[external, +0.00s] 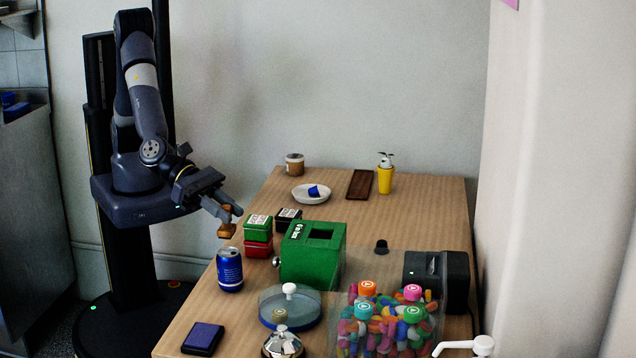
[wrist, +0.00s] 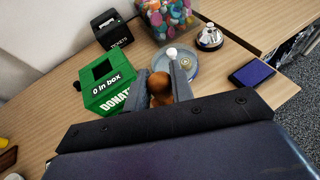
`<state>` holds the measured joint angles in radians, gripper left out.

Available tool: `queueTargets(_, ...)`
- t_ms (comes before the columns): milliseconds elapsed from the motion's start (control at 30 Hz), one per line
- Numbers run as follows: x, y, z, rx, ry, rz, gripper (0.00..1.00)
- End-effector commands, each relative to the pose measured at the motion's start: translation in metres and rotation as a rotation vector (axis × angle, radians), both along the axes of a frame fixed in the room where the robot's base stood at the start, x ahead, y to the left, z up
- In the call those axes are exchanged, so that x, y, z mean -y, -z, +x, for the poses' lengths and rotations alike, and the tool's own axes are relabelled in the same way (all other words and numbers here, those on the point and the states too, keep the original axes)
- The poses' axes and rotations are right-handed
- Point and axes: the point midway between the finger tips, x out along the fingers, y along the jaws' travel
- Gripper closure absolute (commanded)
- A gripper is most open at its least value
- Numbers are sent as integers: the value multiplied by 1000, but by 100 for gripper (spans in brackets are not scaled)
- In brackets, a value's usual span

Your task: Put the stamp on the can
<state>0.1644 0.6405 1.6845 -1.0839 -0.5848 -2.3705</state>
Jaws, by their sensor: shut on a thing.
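The stamp (external: 227,231), a small brown wooden piece with a rounded handle, is held in my gripper (external: 228,213) above the table's left edge. In the wrist view the stamp (wrist: 160,86) shows between the two grey fingers of my gripper (wrist: 164,80). The can (external: 229,271) is blue and silver and stands upright on the table near its left edge. The stamp is above the can's top in the external view, apart from it. The can does not show in the wrist view.
A green donation box (external: 313,255) stands right of the can. A green tin on a red tin (external: 258,235) and a black tin (external: 288,218) stand behind the can. A round clear dish (external: 290,306), a bell (external: 283,343) and a dark blue pad (external: 203,339) lie in front.

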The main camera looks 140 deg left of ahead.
Motion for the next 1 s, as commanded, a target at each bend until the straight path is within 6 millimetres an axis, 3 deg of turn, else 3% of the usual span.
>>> queueTargets(200, 0, 32, 0, -4, 0, 1, 100)
queueTargets(700, 0, 40, 0, 1, 1, 0, 100)
queueTargets(733, 0, 39, 0, 1, 1, 0, 77)
queueTargets(1000, 0, 38, 0, 0, 0, 0, 56)
